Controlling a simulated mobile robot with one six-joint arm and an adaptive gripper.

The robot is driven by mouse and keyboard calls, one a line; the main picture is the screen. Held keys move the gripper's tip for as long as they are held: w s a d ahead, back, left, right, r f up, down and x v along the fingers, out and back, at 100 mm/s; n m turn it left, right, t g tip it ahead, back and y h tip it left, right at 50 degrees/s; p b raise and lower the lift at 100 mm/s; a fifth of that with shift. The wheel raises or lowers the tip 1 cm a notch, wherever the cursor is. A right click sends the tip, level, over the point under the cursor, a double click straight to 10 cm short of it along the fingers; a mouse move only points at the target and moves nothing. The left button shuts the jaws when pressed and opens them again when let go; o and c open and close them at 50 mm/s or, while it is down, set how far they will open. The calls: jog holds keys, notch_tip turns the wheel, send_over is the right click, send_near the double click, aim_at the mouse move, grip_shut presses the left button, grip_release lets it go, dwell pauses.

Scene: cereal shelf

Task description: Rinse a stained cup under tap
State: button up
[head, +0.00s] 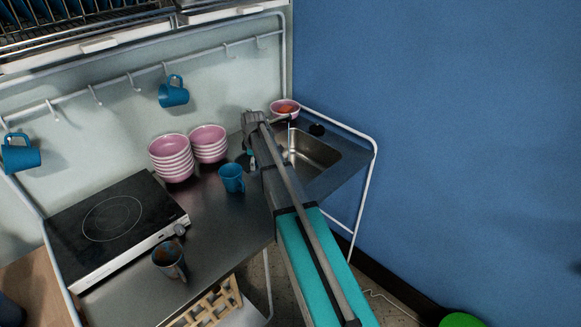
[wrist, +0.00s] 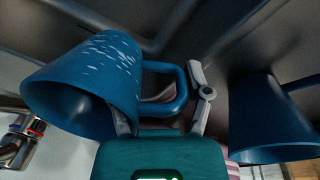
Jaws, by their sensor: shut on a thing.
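In the wrist view my gripper (wrist: 163,102) is shut on the handle of a blue cup (wrist: 70,97). This cup is tilted, and white streaks mark its upper side; I cannot tell whether they are water or marks. In the head view my arm hides the held cup and most of the gripper. The metal sink (head: 318,157) lies just right of the arm. A thin pale line, possibly water, shows at the dark tap spout (head: 281,119). The tap body with red and blue bands (wrist: 20,138) shows at lower left in the wrist view.
A second blue cup (head: 231,178) stands on the counter (head: 225,230), left of my arm. A brown-stained cup (head: 168,259) is near the hob (head: 115,220). Pink bowl stacks (head: 170,158) stand behind. Blue cups hang from the rail (head: 173,92). A bowl (head: 284,108) sits behind the sink.

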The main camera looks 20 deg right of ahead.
jog(key=d+f+t+y+b, duration=0.1)
jog(key=s+d+t+y+b, duration=0.1)
jog(key=y+b, duration=0.1)
jog(key=shift+s+d+f+t+y, duration=0.1)
jog(key=shift+s+f+t+y, duration=0.2)
jog(key=shift+f, duration=0.05)
jog(key=shift+s+d+b, duration=0.1)
jog(key=shift+d+b, duration=0.05)
jog(key=shift+b, duration=0.25)
jog(key=shift+s+d+r+t+y+b, duration=0.35)
jog(key=shift+d+t+y, duration=0.2)
jog(key=shift+y, duration=0.25)
dwell(0.4)
jog(key=shift+s+d+r+t+y+b, duration=0.15)
jog(key=shift+r+t+y+b, duration=0.35)
jog(key=shift+y, duration=0.2)
dwell(0.4)
jog(key=shift+d+r+m+t+y+b, duration=0.1)
jog(key=shift+r+m+t+y+b, duration=0.1)
jog(key=shift+r+t+y+b, duration=0.4)
jog(key=shift+r+m+t+y+b, duration=0.25)
jog(key=shift+t+y+b, duration=0.4)
jog(key=shift+y+b, duration=0.2)
dwell(1.4)
jog(key=shift+s+d+r+t+y+b, duration=0.15)
jog(key=shift+r+t+y+b, duration=0.25)
jog(key=shift+y+b, duration=0.35)
dwell(0.5)
